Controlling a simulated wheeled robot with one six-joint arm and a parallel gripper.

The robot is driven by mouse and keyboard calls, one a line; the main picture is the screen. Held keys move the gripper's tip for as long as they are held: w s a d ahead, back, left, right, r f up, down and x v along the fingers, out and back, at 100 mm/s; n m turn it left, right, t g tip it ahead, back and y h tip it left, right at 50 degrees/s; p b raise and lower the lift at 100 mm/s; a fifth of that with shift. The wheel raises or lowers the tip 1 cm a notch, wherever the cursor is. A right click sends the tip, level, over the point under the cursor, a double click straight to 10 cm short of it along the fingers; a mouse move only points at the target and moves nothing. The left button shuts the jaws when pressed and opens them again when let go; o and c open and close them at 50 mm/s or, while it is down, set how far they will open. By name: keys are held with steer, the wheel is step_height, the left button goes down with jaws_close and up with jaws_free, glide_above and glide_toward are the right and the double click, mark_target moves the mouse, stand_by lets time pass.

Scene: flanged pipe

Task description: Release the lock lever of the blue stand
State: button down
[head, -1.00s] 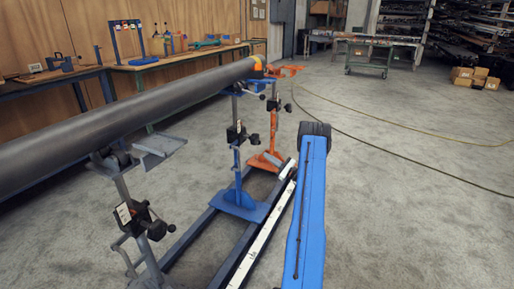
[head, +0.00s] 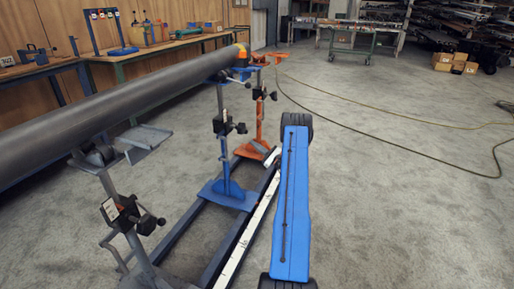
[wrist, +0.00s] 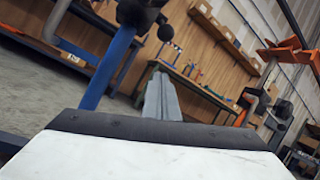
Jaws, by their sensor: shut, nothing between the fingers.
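The blue stand (head: 224,160) stands under the dark pipe in the head view, between a grey stand and an orange stand. Its black lock block (head: 222,123) has a white label, and a black lever knob (head: 241,128) juts to the right. In the wrist view its blue post (wrist: 109,68) leans across the upper left, with a black clamp (wrist: 136,12) and a round knob (wrist: 166,32) at the top. My gripper (wrist: 160,78) is shut and empty in the wrist view, below the knob and right of the post, apparently apart from both. I cannot make it out in the head view.
The pipe (head: 110,112) runs across the stands. The grey stand (head: 130,225) is nearer and the orange stand (head: 259,115) is farther. A workbench (head: 150,55) lines the wooden wall. Open floor lies to the right, with hoses (head: 400,118) on it.

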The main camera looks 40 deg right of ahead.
steer(key=w+a+r, duration=0.2)
steer(key=w+r, duration=0.1)
steer(key=r, duration=0.2)
steer(key=shift+w+a+r, duration=0.15)
steer(key=shift+w, duration=0.05)
steer(key=shift+s+r, duration=0.1)
stand_by(0.5)
step_height(320, 180, up, 16)
steer(key=s+n+g+h, duration=0.1)
steer(key=g+h, duration=0.1)
steer(key=g, duration=0.8)
steer(key=shift+s+d+n+h, duration=0.3)
steer(key=shift+s+d, duration=0.05)
steer(key=shift+d, duration=0.1)
steer(key=shift+w+a+r, duration=0.1)
steer(key=shift+r, duration=0.1)
steer(key=shift+f, duration=0.1)
